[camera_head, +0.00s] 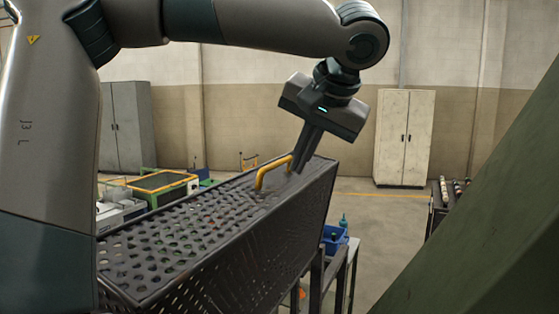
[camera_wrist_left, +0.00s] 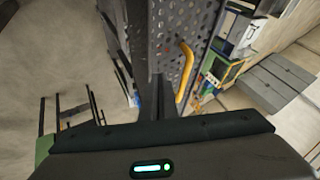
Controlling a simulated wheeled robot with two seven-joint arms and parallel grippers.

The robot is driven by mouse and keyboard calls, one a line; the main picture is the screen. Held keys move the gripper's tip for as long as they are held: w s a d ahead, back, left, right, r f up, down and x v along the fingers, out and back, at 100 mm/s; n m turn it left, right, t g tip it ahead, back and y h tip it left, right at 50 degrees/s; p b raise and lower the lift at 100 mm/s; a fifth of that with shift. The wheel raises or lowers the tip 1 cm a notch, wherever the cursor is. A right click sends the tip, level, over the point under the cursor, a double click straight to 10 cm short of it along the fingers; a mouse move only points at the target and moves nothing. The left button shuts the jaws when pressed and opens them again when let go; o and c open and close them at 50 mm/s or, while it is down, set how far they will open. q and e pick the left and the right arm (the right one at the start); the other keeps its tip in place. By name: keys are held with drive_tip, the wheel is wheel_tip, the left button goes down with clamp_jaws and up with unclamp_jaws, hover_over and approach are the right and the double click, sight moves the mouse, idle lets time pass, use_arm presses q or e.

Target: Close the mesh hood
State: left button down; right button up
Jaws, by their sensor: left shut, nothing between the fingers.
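The mesh hood (camera_head: 190,225) is a long dark box of perforated metal across the middle of the head view. A yellow handle (camera_head: 272,172) stands up from its top near the far end. My left gripper (camera_head: 298,170) points down beside the handle, just to its right, with its fingers shut and empty. In the left wrist view, the shut fingers (camera_wrist_left: 160,98) are beside the yellow handle (camera_wrist_left: 185,72), with the perforated hood (camera_wrist_left: 170,40) behind them. The fingers do not hold the handle; whether they touch the hood cannot be told. The hood's lower edge is partly hidden.
A large dark green slanted surface (camera_head: 490,220) fills the right side. A blue bin (camera_head: 334,238) sits on a stand beyond the hood. A white cabinet (camera_head: 404,138) and a grey cabinet (camera_head: 126,125) stand at the back wall.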

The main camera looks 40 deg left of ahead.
sight(280, 194)
use_arm(q)
drive_tip(key=a, duration=0.1)
drive_tip(key=a+f, duration=0.1)
drive_tip(key=a, duration=0.1)
drive_tip(key=shift+s, duration=0.2)
drive_tip(key=shift+s+a, duration=0.35)
drive_tip(key=shift+a, duration=0.4)
drive_tip(key=shift+w, duration=0.1)
use_arm(e)
drive_tip(key=shift+d, duration=0.6)
drive_tip(key=shift+a, duration=0.1)
